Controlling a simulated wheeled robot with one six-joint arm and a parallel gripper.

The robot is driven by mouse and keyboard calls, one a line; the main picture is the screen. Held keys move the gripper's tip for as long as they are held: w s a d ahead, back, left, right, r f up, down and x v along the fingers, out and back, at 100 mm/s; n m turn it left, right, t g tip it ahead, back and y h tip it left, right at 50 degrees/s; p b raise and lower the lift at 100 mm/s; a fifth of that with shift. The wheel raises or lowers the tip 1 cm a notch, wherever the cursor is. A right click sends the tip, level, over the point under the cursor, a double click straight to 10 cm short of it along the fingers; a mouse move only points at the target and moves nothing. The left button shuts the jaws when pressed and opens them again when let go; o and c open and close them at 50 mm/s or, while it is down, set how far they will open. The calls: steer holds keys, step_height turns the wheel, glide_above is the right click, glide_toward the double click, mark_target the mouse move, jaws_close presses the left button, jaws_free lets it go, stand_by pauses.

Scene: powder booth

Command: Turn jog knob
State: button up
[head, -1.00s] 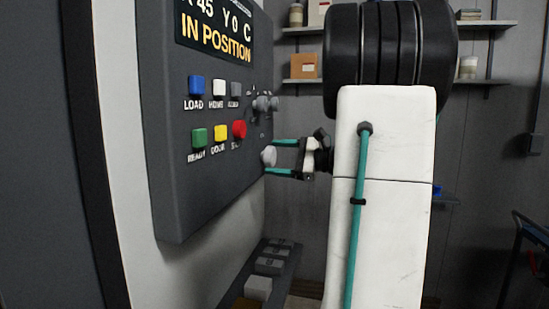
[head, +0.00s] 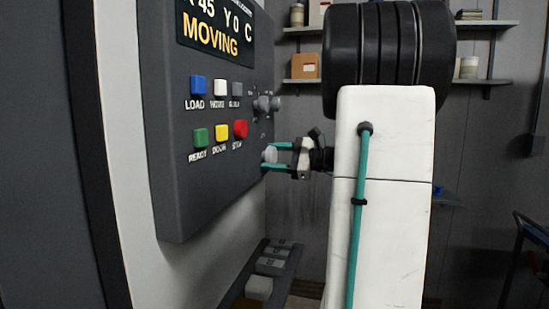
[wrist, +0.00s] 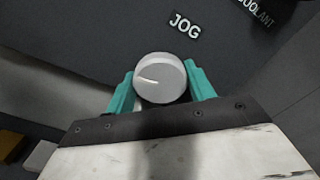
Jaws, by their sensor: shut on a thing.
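The jog knob (wrist: 159,79) is a round light-grey dial with a white pointer line, below the JOG label (wrist: 185,25) in the wrist view. In the head view the knob (head: 270,154) sits low on the right side of the dark control panel (head: 180,205). My gripper (head: 277,154) has its two teal fingers on either side of the knob, shut on it. In the wrist view the fingers of my gripper (wrist: 160,84) touch the knob's left and right sides. The pointer line lies near horizontal, toward the left. The display (head: 215,32) reads MOVING.
Coloured buttons stand left of the knob, including a red one (head: 240,129). Another grey knob (head: 263,103) is above. A shelf (head: 305,81) with a box is on the back wall. A box-like unit (head: 270,270) sits below the panel.

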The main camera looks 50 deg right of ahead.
steer(key=m, duration=0.3)
steer(key=shift+m, duration=2)
steer(key=o, duration=1)
steer(key=shift+c, duration=0.2)
steer(key=shift+d, duration=0.1)
steer(key=v, duration=0.7)
steer(key=shift+s, duration=0.4)
steer(key=shift+d, duration=0.1)
